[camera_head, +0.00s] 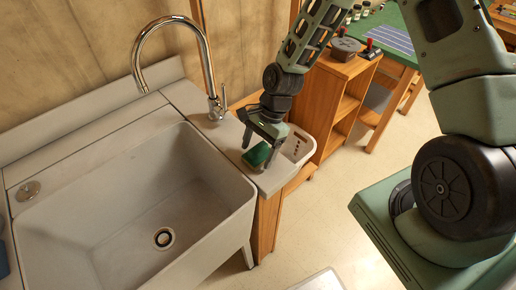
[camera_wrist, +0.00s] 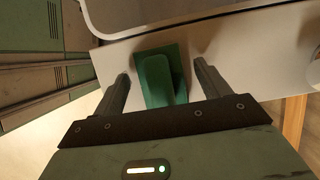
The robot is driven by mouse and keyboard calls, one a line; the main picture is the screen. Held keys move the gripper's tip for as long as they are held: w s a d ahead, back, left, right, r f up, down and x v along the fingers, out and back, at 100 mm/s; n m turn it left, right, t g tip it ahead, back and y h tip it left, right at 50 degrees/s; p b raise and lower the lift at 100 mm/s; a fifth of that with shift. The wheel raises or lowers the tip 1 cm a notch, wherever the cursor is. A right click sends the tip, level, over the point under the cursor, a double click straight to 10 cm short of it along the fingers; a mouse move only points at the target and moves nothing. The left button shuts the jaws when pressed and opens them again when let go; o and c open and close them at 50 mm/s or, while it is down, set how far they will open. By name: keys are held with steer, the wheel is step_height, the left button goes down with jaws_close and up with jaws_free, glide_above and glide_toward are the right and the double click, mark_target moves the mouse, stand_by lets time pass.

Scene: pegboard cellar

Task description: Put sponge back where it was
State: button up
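The green sponge (camera_head: 257,154) is at the right end of the sink's counter, below my gripper (camera_head: 262,146). In the wrist view the sponge (camera_wrist: 158,78) lies between the two fingers of my gripper (camera_wrist: 163,85). A gap shows on each side of it, so the fingers are open and apart from it. The sponge appears to rest on the pale counter surface (camera_wrist: 225,50). Its far side is partly hidden by my fingers in the head view.
The sink basin (camera_head: 133,190) with a chrome faucet (camera_head: 207,60) is to the left. A wooden shelf cabinet (camera_head: 340,95) and a green-topped table (camera_head: 385,30) stand behind.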

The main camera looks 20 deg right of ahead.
steer(key=b+v, duration=0.1)
steer(key=v, duration=1)
steer(key=s+a+r+n+h, duration=0.1)
steer(key=s+a+r+n, duration=0.2)
steer(key=s+n, duration=0.4)
steer(key=s+a+r+n+t+h, duration=0.1)
steer(key=s+a+r+n, duration=0.3)
steer(key=s+n, duration=0.3)
steer(key=s+a+r+n+h, duration=0.1)
steer(key=s+a+r+n, duration=0.2)
steer(key=s+n, duration=0.4)
steer(key=shift+s+a+r+n+h, duration=0.2)
steer(key=shift+r+n+h, duration=0.2)
steer(key=shift+r+n, duration=0.3)
